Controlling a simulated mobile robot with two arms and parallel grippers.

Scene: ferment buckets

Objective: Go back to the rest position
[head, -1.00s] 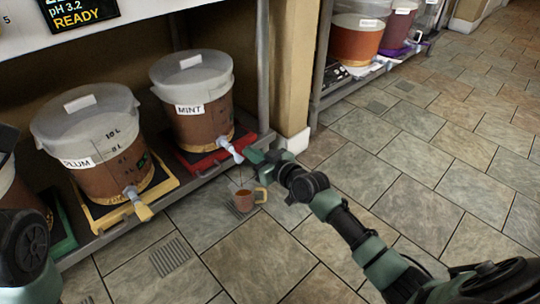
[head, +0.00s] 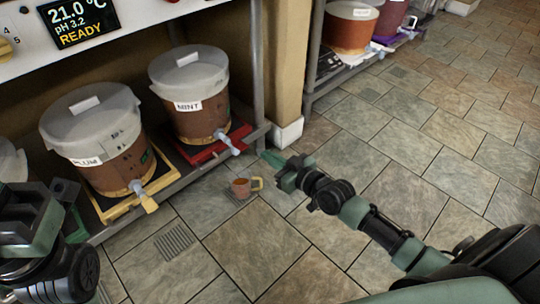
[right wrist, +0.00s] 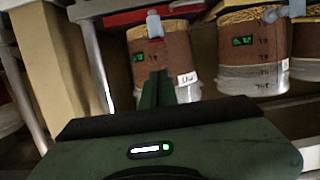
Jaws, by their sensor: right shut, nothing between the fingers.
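My right gripper (head: 270,158) is shut and empty, reaching in from the right, above the floor and just right of the mint bucket's tap. In the right wrist view its closed fingers (right wrist: 156,90) point toward a bucket (right wrist: 165,60), which appears upside down. My left arm (head: 40,235) shows at the lower left; I cannot make out its fingertips. An orange-brown mug (head: 240,188) with a yellow handle and brown liquid stands upright on the floor, apart from the right gripper.
The mint bucket (head: 192,85) sits on a red base, the plum bucket (head: 95,125) on a yellow one, both on a low shelf. A shelf post (head: 260,70) and pillar (head: 288,70) stand close beyond my right gripper. Tiled floor (head: 410,180) at right is clear.

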